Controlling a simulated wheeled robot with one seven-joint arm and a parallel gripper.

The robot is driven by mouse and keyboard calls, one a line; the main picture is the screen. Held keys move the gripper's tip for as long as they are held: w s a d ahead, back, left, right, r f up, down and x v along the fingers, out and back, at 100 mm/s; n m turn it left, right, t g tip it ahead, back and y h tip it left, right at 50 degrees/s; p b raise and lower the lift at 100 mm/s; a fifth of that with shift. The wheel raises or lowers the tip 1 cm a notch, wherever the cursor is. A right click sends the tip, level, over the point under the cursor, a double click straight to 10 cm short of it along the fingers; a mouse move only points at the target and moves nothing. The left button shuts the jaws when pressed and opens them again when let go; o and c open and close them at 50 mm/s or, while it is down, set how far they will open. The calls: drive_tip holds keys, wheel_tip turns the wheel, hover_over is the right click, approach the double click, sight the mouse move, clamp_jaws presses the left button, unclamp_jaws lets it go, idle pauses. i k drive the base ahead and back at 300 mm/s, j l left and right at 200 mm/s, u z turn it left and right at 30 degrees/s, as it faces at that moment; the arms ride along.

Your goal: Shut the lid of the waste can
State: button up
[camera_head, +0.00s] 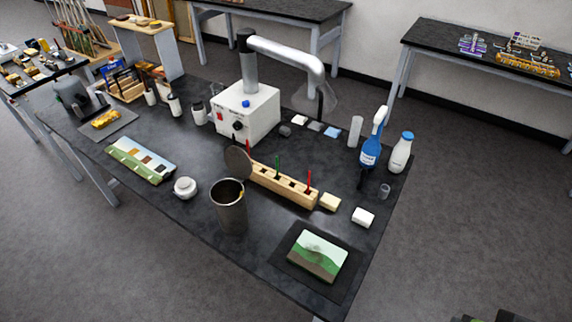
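The waste can (230,212) is a dark metal cylinder standing upright on the black table, near its front edge. Its round lid (237,162) is open, tipped up on edge at the can's back rim. The can's mouth faces up, and a small yellowish bit shows inside at the right. A dark shape cut off by the bottom right edge of the picture may be part of my arm or gripper. It is far from the can, and no fingertips show.
A wooden block rack (283,186) with coloured tools stands close behind and right of the can. A white round jar (185,187) sits to its left. A landscape painting (317,256) lies on a dark mat at the right. Open floor lies in front of the table (255,262).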

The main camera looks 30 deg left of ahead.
sight(237, 160)
drive_tip(key=i+l+u, duration=0.2)
drive_tip(key=l, duration=0.2)
drive_tip(key=i+l+u, duration=0.2)
drive_tip(key=l, duration=0.2)
drive_tip(key=l+u, duration=0.2)
drive_tip(key=l, duration=0.2)
drive_tip(key=i+l+u, duration=0.2)
drive_tip(key=u, duration=0.25)
drive_tip(key=i+l+u, duration=0.1)
drive_tip(key=l+u, duration=0.35)
drive_tip(key=i+l+u, duration=0.1)
drive_tip(key=l+u, duration=0.7)
drive_tip(key=u, duration=0.15)
drive_tip(key=l+u, duration=0.45)
drive_tip(key=k+l+u, duration=0.15)
drive_tip(key=l+u, duration=0.15)
drive_tip(key=u, duration=0.15)
drive_tip(key=i+l+u, duration=0.1)
drive_tip(key=i+u, duration=0.3)
drive_tip(key=i+l+u, duration=0.35)
drive_tip(key=i, duration=0.15)
drive_tip(key=j, duration=0.1)
